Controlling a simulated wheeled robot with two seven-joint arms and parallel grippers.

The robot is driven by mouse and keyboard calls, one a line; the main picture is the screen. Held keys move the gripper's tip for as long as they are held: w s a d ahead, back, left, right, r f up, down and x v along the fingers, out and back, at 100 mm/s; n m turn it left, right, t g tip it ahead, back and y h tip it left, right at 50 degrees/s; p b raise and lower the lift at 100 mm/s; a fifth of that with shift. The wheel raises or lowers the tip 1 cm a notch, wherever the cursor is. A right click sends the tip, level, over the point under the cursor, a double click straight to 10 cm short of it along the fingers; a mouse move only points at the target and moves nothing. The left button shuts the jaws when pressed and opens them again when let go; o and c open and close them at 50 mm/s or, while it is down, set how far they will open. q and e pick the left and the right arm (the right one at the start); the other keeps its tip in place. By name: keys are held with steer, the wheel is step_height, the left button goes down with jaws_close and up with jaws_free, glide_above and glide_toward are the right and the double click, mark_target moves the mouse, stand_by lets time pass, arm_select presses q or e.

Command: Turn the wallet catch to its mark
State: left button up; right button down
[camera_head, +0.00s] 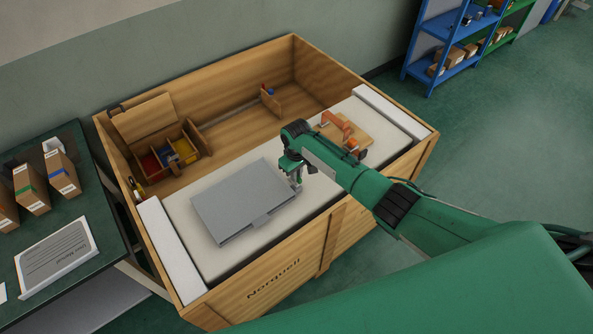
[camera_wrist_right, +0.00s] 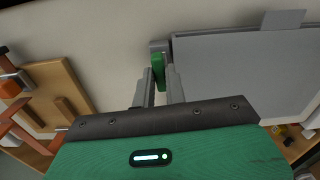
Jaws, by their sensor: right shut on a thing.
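The wallet (camera_head: 243,197) is a flat grey case lying on the white padding inside a wooden crate. It also shows at the right of the right wrist view (camera_wrist_right: 235,75). The green catch (camera_wrist_right: 158,70) is at the wallet's edge, on a small grey mount. My right gripper (camera_head: 295,181) is at the wallet's right edge. In the right wrist view its two fingers (camera_wrist_right: 160,86) are closed on the catch, one on each side. The fingers hide part of the catch, and I cannot make out its mark. My left gripper is not in view.
A wooden board (camera_head: 358,140) with orange parts lies on the padding to the right. The crate (camera_head: 337,225) has raised walls and a divided tray (camera_head: 172,150) at its back left. A table (camera_head: 103,232) with boxes stands left, a blue shelf (camera_head: 430,52) at the back right.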

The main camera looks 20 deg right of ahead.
steer(key=shift+m, duration=0.5)
steer(key=c, duration=1.4)
jaws_free()
steer(key=shift+c, duration=0.2)
step_height(320, 180, up, 14)
steer(key=b, duration=0.2)
